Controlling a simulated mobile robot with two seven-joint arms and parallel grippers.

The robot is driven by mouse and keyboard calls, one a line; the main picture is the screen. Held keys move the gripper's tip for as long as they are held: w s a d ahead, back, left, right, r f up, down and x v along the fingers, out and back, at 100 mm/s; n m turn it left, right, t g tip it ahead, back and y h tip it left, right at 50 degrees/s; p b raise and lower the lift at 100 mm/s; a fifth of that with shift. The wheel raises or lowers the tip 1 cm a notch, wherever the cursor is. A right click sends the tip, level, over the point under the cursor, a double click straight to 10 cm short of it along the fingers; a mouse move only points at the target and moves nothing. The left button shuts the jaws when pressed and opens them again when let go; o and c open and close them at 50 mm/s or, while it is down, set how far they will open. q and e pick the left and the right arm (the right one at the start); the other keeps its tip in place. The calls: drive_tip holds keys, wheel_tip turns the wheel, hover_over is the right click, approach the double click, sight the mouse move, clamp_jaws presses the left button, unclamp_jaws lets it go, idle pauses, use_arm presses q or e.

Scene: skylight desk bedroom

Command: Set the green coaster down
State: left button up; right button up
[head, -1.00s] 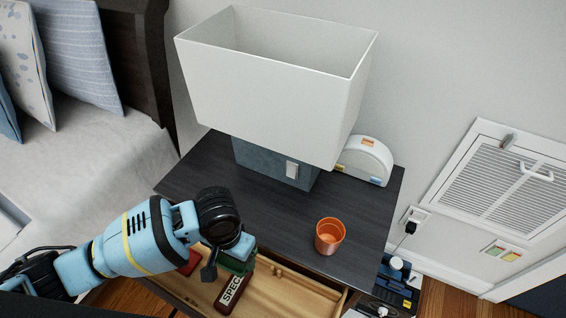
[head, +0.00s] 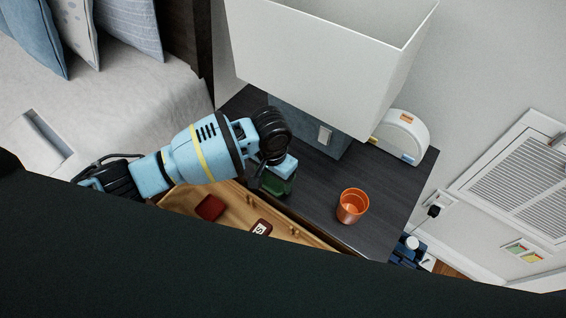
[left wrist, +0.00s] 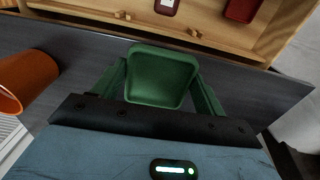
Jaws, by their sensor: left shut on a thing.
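The green coaster (left wrist: 160,77) is a rounded square with a raised rim. In the left wrist view it sits between the two green fingers of my left gripper (left wrist: 162,88), which is shut on it. In the head view the left gripper (head: 278,180) is over the front edge of the dark nightstand top (head: 318,187), beside the open drawer. The coaster is mostly hidden there by the gripper and wrist. I cannot tell whether the coaster touches the nightstand top. My right gripper is not in view.
An orange cup (head: 352,206) stands on the nightstand, right of the gripper. A large lamp (head: 320,50) and a white rounded device (head: 402,137) stand behind. The open wooden drawer (head: 232,213) holds a red item (head: 210,207) and a dark red labelled item (head: 261,228). A dark shape covers the lower foreground.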

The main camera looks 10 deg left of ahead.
use_arm(q)
drive_tip(key=w, duration=0.4)
drive_tip(key=shift+w+d+f+b, duration=0.15)
drive_tip(key=shift+w+f+b, duration=0.15)
drive_tip(key=shift+f+b, duration=0.1)
drive_tip(key=shift+w+r, duration=0.15)
drive_tip(key=shift+w, duration=0.25)
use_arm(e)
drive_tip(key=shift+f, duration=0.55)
use_arm(q)
drive_tip(key=shift+w, duration=0.3)
wheel_tip(320, 180, down, 4)
drive_tip(key=shift+r+b, duration=0.25)
drive_tip(key=shift+b, duration=0.15)
drive_tip(key=shift+w, duration=0.1)
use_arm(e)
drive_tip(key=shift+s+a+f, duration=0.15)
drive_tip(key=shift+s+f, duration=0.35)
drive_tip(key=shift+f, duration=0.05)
use_arm(q)
drive_tip(key=shift+f, duration=0.1)
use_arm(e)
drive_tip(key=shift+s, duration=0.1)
use_arm(q)
drive_tip(key=shift+f, duration=0.1)
drive_tip(key=o, duration=1)
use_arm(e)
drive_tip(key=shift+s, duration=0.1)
